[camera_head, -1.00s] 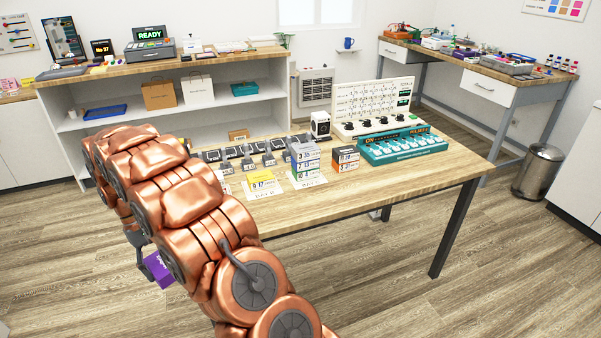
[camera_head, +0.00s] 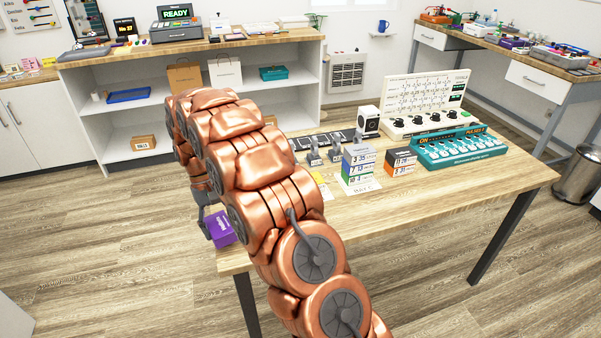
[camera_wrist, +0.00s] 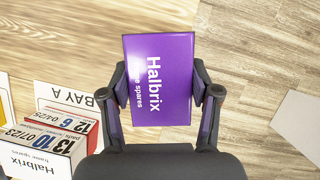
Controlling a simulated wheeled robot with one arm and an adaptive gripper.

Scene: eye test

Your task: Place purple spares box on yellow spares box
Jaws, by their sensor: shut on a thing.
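My gripper (camera_head: 205,212) is shut on the purple spares box (camera_head: 222,229). In the wrist view, the box (camera_wrist: 158,80) sits between both fingers, its top printed "Halbrix" and "spares". In the head view, the box is by the table's left front corner, in front of the edge in the picture; its height over the table is unclear. The yellow spares box (camera_head: 318,177) is almost wholly hidden behind my arm; only a sliver of yellow shows on the table.
A stack of boxes (camera_head: 358,166) on a white card, an orange box (camera_head: 401,161) and a teal device (camera_head: 458,148) stand on the wooden table (camera_head: 400,200). A white panel with knobs (camera_head: 428,105) is behind. The table's front strip is clear.

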